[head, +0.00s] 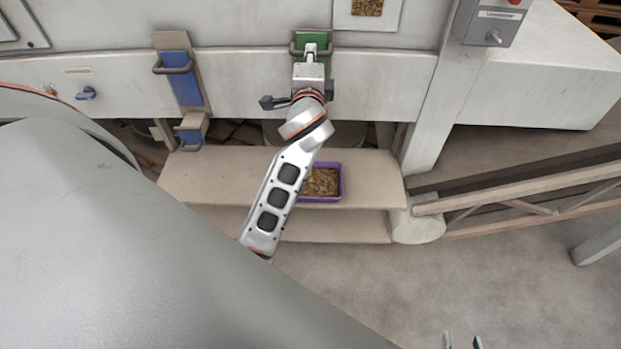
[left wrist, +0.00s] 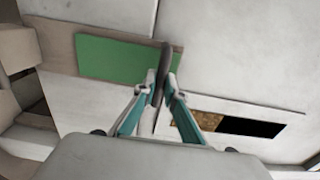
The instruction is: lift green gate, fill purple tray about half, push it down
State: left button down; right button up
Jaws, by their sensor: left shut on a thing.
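The green gate (head: 318,37) is on the machine's front wall at top centre, with a dark handle. It also fills the upper left of the left wrist view (left wrist: 112,58). My left gripper (head: 311,52) is shut on the gate's dark handle (left wrist: 164,65). Its arm hides the gate's lower part and the outlet. The purple tray (head: 342,181) stands on the beige shelf below the gate and holds brown pellets; my arm covers its left side, so its exact fill is unclear. My right gripper (head: 462,342) is empty at the bottom edge, its fingertips apart.
A blue gate (head: 182,80) with dark handles is to the left. The beige shelf (head: 220,180) is bare beside the tray. A pellet window (head: 367,7) is above right. A control box (head: 490,22), a white post and a wooden rail (head: 500,193) stand right. The front floor is clear.

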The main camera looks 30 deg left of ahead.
dwell(0.4)
pick_arm(q)
notch_tip(320, 180, down, 5)
jog(key=b, duration=0.3)
jog(key=shift+r, duration=0.15)
jog(key=c, duration=1.9)
grip_release()
jog(key=shift+r, duration=0.1)
jog(key=shift+p+v, duration=0.45)
jog(key=shift+v, duration=3.05)
